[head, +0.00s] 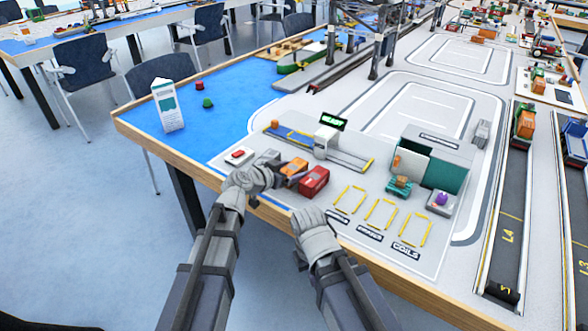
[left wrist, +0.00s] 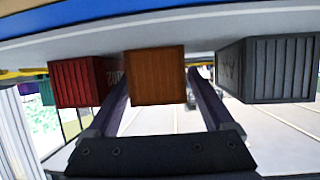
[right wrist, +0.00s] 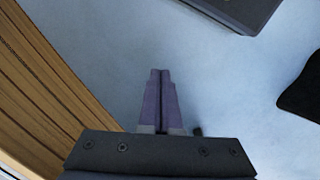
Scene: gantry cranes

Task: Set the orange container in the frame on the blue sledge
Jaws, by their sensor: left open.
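The orange container (head: 294,167) stands on the table in a row between a grey container (head: 268,157) and a red container (head: 315,180). My left gripper (head: 274,175) is at the near side of this row. In the left wrist view the orange container (left wrist: 156,77) lies between its two open fingers (left wrist: 158,100), with no clear contact. The blue sledge (head: 291,136) is on a track behind the containers, beside a white gate; its frame is too small to make out. My right gripper (head: 311,220) hovers by the table's front edge; its fingers (right wrist: 160,100) are together and empty.
A white gate (head: 326,141) with a green display (head: 333,122) stands over the track. Yellow floor frames (head: 381,213) lie to the right, with a grey-green shed (head: 432,160) behind. A red button box (head: 238,155) is at the left. The wooden table edge (head: 272,213) runs along the front.

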